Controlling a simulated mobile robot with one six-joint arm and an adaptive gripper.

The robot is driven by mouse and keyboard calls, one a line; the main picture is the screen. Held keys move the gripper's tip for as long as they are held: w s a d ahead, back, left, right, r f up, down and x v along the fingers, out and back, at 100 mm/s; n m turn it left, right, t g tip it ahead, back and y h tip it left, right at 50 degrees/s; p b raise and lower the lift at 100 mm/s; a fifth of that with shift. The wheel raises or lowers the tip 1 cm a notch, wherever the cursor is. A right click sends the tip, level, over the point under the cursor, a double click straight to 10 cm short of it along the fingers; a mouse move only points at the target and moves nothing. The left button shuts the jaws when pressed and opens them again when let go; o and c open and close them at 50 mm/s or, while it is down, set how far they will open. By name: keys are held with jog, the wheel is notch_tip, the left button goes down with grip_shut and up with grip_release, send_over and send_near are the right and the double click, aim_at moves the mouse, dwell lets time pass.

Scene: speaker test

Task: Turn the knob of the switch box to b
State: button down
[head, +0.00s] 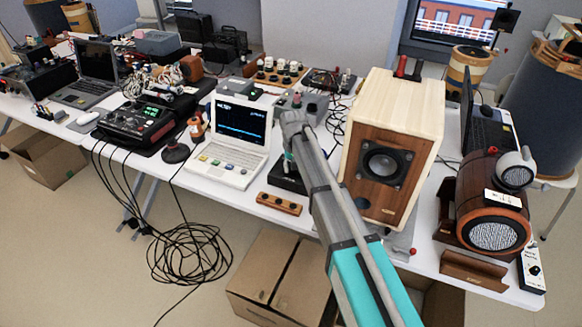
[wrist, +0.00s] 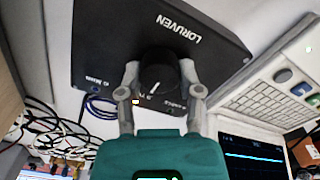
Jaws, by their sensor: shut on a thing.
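The switch box (wrist: 100,45) is a black box with the word LORUVEN on its face, upside down in the wrist view. Its round black knob (wrist: 158,72) has a white pointer mark. My gripper (wrist: 159,80) has one finger on each side of the knob and is shut on it. A small orange-lit spot shows near the knob; the position letters are too small or covered to read. In the head view the black box (head: 290,181) lies on the white table, partly hidden by my arm, with my gripper (head: 289,160) over it.
A white laptop (head: 228,165) stands close left of the box, and a wooden speaker (head: 405,110) close right. A wooden strip with knobs (head: 279,204) lies in front, near the table edge. Loose cables (wrist: 45,130) lie behind the box.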

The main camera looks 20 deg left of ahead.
jog(key=shift+s+d, duration=0.15)
jog(key=shift+c, duration=1.8)
grip_release()
jog(key=shift+o, duration=0.5)
jog(key=shift+r, duration=0.15)
